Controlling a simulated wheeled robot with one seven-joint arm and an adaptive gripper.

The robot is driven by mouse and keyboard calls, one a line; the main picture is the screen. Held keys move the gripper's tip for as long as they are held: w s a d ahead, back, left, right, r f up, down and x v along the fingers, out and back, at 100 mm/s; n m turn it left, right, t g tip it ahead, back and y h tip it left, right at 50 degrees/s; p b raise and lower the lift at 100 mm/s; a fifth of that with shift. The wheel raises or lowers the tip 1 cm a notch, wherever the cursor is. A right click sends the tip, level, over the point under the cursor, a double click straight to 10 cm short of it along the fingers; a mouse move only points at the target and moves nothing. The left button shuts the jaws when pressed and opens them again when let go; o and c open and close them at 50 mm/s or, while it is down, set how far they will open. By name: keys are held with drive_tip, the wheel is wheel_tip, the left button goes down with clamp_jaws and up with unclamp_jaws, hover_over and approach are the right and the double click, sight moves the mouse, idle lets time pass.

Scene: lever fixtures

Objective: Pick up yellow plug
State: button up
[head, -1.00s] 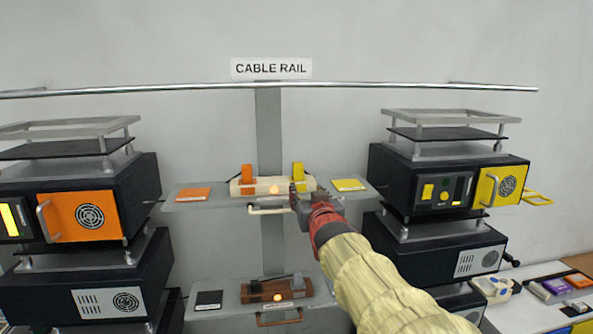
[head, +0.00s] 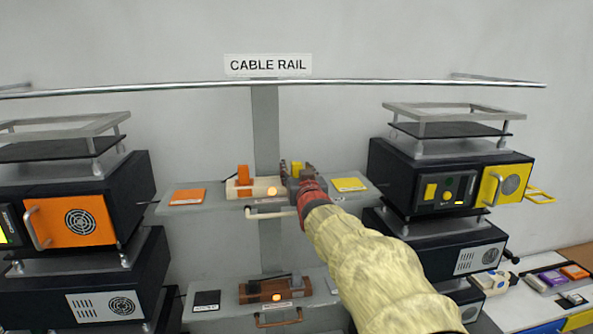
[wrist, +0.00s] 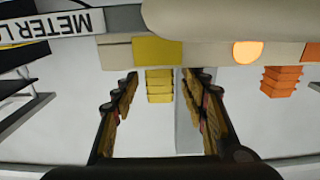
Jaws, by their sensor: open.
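The yellow plug (head: 296,167) stands upright in a cream holder (head: 268,190) on the upper grey shelf. In the wrist view the ribbed yellow plug (wrist: 159,85) is between my two fingers, with space visible on both sides. My gripper (head: 297,169) is open, with a finger to the left and right of the plug; it also shows in the wrist view (wrist: 160,95). The gripper hides the plug's lower part and the holder's right end in the head view.
An orange plug (head: 244,178) stands in the same holder, left of my gripper. A handle bar (head: 268,213) runs along its front. Orange (head: 187,197) and yellow (head: 349,185) pads flank it. Dark equipment stacks stand left and right. A rail (head: 180,87) crosses above.

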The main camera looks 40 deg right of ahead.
drive_tip(key=shift+w, duration=0.1)
drive_tip(key=shift+c, duration=0.9)
clamp_jaws()
